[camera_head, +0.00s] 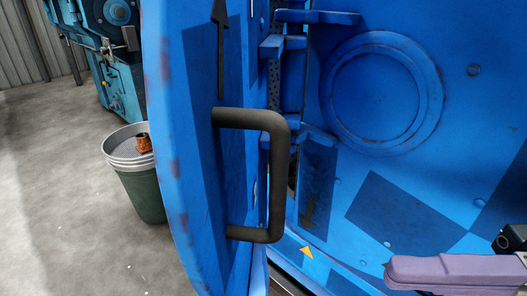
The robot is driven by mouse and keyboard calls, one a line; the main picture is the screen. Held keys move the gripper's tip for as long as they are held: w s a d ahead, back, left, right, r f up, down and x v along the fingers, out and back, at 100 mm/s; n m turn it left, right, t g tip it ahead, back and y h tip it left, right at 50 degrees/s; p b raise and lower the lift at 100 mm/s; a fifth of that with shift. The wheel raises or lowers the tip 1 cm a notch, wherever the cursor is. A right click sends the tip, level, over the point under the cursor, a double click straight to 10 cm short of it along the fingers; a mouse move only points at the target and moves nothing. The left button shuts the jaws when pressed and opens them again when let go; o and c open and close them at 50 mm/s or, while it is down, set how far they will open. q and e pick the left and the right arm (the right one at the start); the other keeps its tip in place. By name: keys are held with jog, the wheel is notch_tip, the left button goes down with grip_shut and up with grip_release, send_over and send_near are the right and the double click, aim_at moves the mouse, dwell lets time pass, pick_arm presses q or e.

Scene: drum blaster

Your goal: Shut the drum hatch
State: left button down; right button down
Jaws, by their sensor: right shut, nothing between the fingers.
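The blue drum hatch (205,150) stands swung open on the left half of the view, its worn edge toward the left. A dark bent-bar handle (278,175) is fixed on its face. Blue hinge arms (305,17) show behind it at the top middle. The blue drum body (460,110) with a raised ring fills the right side. My right gripper (400,273) is at the lower right, purple and shut, with nothing in it. It is well right of the handle and apart from it. My left gripper is not in view.
A green bin (143,193) with a pale rim stands on the concrete floor left of the hatch, with a rusty piece (144,143) on top. A teal machine (115,60) stands behind at the upper left. The floor (55,190) at the left is clear.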

aim_at(209, 239)
jog(key=w+a, duration=0.1)
jog(key=a, duration=0.3)
jog(key=w+a, duration=0.1)
jog(key=a, duration=0.4)
jog(key=w+a, duration=0.1)
jog(key=a, duration=0.3)
jog(key=shift+a+r, duration=0.2)
jog(key=shift+r, duration=0.15)
jog(key=shift+t, duration=0.3)
